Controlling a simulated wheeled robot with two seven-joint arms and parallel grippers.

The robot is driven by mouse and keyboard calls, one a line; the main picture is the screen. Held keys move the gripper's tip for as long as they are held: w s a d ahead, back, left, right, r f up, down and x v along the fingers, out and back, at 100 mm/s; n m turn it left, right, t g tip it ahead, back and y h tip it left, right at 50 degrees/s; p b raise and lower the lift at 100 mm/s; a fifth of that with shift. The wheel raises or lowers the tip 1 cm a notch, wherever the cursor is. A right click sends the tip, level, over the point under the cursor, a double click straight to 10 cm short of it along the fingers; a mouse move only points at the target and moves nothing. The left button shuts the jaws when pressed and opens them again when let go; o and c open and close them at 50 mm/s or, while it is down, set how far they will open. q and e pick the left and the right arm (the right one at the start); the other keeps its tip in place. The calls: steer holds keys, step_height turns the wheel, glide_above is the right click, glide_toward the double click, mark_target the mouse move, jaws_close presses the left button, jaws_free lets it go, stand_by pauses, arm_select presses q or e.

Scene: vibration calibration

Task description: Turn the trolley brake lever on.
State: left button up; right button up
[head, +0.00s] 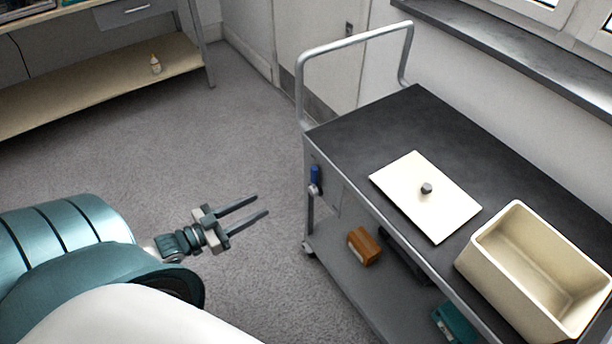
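The trolley (370,128) stands on the right, with a dark top, a lower shelf and a tubular push handle (350,42) at its far end. The brake lever (315,180) has a blue grip and sits on the trolley's side near the handle end, with the blue part pointing up. My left gripper (262,206) is open and empty, left of the lever and apart from it, with its fingers pointing right toward the trolley. My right gripper is not in view.
The lower shelf holds a brown block (364,246) and a teal item (454,326). A workbench (110,88) stands at upper left. The carpet between is clear.

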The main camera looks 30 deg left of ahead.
mark_target(312, 170)
arm_select(q)
steer(key=r+h, duration=0.1)
steer(key=r, duration=0.2)
steer(key=shift+w+r, duration=0.15)
steer(key=shift+w, duration=0.05)
steer(key=x, duration=1.7)
steer(key=shift+w+r, duration=0.2)
steer(key=shift+r, duration=0.05)
jaws_close()
